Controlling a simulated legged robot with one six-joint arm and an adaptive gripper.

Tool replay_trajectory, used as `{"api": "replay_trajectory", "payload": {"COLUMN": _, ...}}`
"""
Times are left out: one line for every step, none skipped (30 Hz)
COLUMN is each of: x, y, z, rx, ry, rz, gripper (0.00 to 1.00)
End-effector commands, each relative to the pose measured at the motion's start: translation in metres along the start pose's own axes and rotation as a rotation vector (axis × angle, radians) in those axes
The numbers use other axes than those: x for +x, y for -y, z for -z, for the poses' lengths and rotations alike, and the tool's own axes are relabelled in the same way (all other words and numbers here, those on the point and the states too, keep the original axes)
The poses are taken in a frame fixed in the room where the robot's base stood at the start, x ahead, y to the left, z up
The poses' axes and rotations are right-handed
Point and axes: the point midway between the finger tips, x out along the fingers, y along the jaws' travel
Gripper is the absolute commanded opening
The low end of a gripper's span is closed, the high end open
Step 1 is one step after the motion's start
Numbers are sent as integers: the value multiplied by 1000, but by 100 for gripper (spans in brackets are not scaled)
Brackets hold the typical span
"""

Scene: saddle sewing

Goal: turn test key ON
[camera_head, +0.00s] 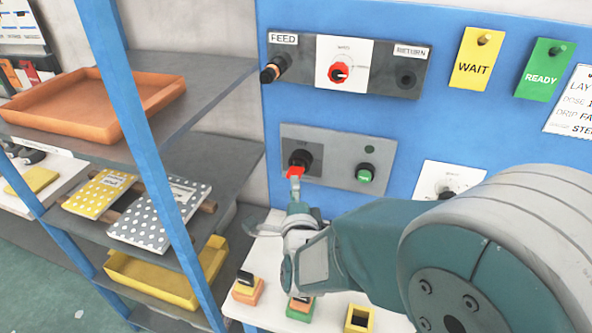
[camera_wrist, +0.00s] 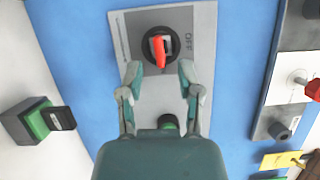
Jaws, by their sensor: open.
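The test key is a red handle (camera_head: 296,171) on a round black switch, mounted on a grey panel (camera_head: 335,172) on the blue board. The red handle also shows in the wrist view (camera_wrist: 160,50), with an "OFF" label beside it on the panel. My gripper (camera_wrist: 160,76) is open and empty, its two fingers apart on either side just short of the red handle. In the head view my gripper (camera_head: 295,192) is right below the key, and its fingers partly overlap there. I cannot tell whether a finger touches it.
A green button (camera_head: 365,174) sits on the same panel, right of the key. Above is a dark panel with a red knob (camera_head: 339,72). A yellow WAIT tag (camera_head: 477,60) and green READY tag (camera_head: 543,70) hang right. Shelves with an orange tray (camera_head: 95,105) stand left.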

Motion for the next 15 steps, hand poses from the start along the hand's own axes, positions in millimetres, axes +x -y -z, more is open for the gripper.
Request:
{"api": "replay_trajectory", "payload": {"x": 0, "y": 1, "z": 0, "rx": -20, "ry": 0, "rz": -8, "gripper": 46}}
{"api": "replay_trajectory", "payload": {"x": 0, "y": 2, "z": 0, "rx": -42, "ry": -1, "rz": -15, "gripper": 46}}
{"api": "replay_trajectory", "payload": {"x": 0, "y": 3, "z": -1, "rx": -77, "ry": 0, "rz": -30, "gripper": 46}}
{"api": "replay_trajectory", "payload": {"x": 0, "y": 3, "z": -1, "rx": -106, "ry": 0, "rz": -42, "gripper": 46}}
{"api": "replay_trajectory", "payload": {"x": 1, "y": 3, "z": -2, "rx": -134, "ry": 0, "rz": -53, "gripper": 46}}
{"api": "replay_trajectory", "payload": {"x": 1, "y": 4, "z": -2, "rx": -170, "ry": 0, "rz": -68, "gripper": 46}}
{"api": "replay_trajectory", "payload": {"x": 1, "y": 4, "z": -2, "rx": -196, "ry": 1, "rz": -80, "gripper": 46}}
{"api": "replay_trajectory", "payload": {"x": 1, "y": 4, "z": -3, "rx": -222, "ry": 0, "rz": -89, "gripper": 46}}
{"api": "replay_trajectory", "payload": {"x": 1, "y": 4, "z": -3, "rx": -257, "ry": 0, "rz": -105, "gripper": 46}}
{"api": "replay_trajectory", "payload": {"x": 2, "y": 5, "z": -4, "rx": -282, "ry": 1, "rz": -115, "gripper": 46}}
{"api": "replay_trajectory", "payload": {"x": 2, "y": 5, "z": -4, "rx": -307, "ry": 2, "rz": -125, "gripper": 46}}
{"api": "replay_trajectory", "payload": {"x": 2, "y": 5, "z": -4, "rx": -337, "ry": 0, "rz": -138, "gripper": 46}}
{"api": "replay_trajectory", "payload": {"x": 2, "y": 6, "z": -5, "rx": -361, "ry": 1, "rz": -148, "gripper": 46}}
{"api": "replay_trajectory", "payload": {"x": 2, "y": 6, "z": -5, "rx": -384, "ry": 1, "rz": -158, "gripper": 46}}
{"api": "replay_trajectory", "payload": {"x": 2, "y": 6, "z": -5, "rx": -414, "ry": 1, "rz": -170, "gripper": 46}}
